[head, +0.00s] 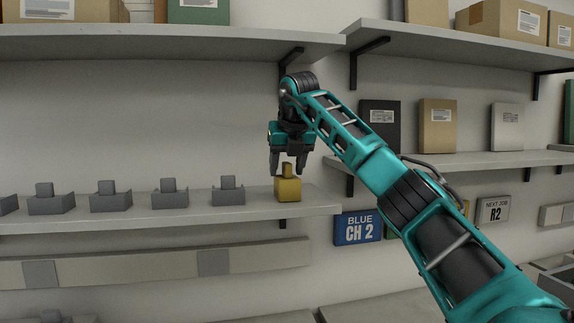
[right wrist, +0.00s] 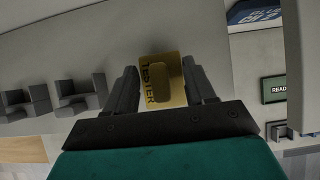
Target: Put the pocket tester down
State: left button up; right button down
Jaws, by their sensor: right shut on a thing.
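The pocket tester (head: 288,190) is a small yellow block with a narrow upper part, at the right end of the middle left shelf (head: 245,212). It looks upright, on the shelf or just above it; I cannot tell which. My right gripper (head: 289,170) points down and is shut on its upper part. In the right wrist view the tester (right wrist: 172,66), lettered "TESTER", lies between the two fingers (right wrist: 165,85). My left gripper is not in view.
Several grey holders with small blocks stand in a row on the same shelf, the nearest one (head: 228,194) left of the tester. A blue "BLUE CH 2" sign (head: 358,228) hangs right of the shelf end. Another shelf (head: 180,42) runs above.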

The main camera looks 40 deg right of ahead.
jog(key=shift+f, duration=0.15)
jog(key=shift+c, duration=1.9)
grip_release()
jog(key=shift+r, duration=0.35)
jog(key=v, duration=0.7)
jog(key=shift+s, duration=0.2)
jog(key=shift+a+r, duration=0.1)
jog(key=shift+a, duration=0.05)
